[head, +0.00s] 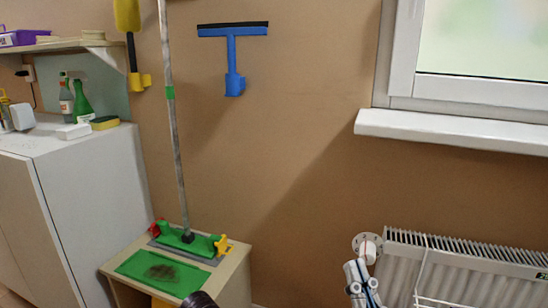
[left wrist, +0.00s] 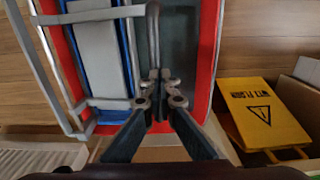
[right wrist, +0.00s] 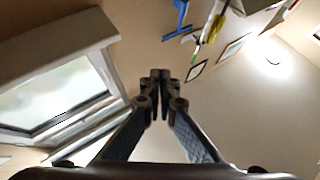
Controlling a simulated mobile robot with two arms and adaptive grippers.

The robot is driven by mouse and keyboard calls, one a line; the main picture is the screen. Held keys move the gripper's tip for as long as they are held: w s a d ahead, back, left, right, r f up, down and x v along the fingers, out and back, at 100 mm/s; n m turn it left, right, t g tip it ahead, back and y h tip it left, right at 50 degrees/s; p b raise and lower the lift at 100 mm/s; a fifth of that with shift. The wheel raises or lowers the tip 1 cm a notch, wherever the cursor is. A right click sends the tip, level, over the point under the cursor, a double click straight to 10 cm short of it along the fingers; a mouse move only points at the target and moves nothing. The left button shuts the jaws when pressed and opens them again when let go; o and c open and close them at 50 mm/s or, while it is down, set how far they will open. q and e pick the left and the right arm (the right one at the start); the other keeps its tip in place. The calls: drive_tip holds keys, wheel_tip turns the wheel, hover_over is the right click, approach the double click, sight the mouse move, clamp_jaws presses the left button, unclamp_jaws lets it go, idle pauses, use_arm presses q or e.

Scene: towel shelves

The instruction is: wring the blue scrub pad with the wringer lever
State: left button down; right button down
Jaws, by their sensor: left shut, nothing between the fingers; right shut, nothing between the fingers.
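In the left wrist view a red-rimmed container (left wrist: 211,60) holds a pale grey plate (left wrist: 97,45) with blue edges (left wrist: 126,60). I cannot tell whether this blue is the scrub pad. A bent grey bar (left wrist: 152,22), perhaps the wringer lever, runs down toward the fingertips of my left gripper (left wrist: 155,80). That gripper is shut and empty; whether it touches the bar is unclear. My right gripper (right wrist: 160,78) is shut and empty, pointing up toward the wall and ceiling. It also shows in the head view (head: 358,272), low in front of the radiator.
A yellow wet-floor sign (left wrist: 262,110) stands right of the container. In the head view a mop (head: 178,150) stands on a low cabinet (head: 236,268) with a green mat (head: 165,270). A radiator (head: 460,265) is at right, a white cabinet (head: 90,190) at left.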

drive_tip(key=shift+w+f+g+h+p, duration=0.2)
drive_tip(key=shift+w+f+g, duration=0.3)
drive_tip(key=shift+f, duration=0.35)
drive_tip(key=shift+w+f+g+h+p, duration=0.2)
drive_tip(key=shift+w+f+g, duration=0.25)
drive_tip(key=shift+f, duration=0.4)
idle(2.6)
drive_tip(key=shift+w+f+g+h+p, duration=0.1)
drive_tip(key=shift+w+f+g+h, duration=0.15)
drive_tip(key=shift+f, duration=0.35)
drive_tip(key=shift+w+f+g+h+p, duration=0.1)
drive_tip(key=shift+w+f+g+p, duration=0.15)
drive_tip(key=shift+f, duration=0.35)
drive_tip(key=shift+w+f+g+h, duration=0.15)
drive_tip(key=shift+f+g, duration=0.2)
drive_tip(key=shift+f, duration=0.25)
idle(1.9)
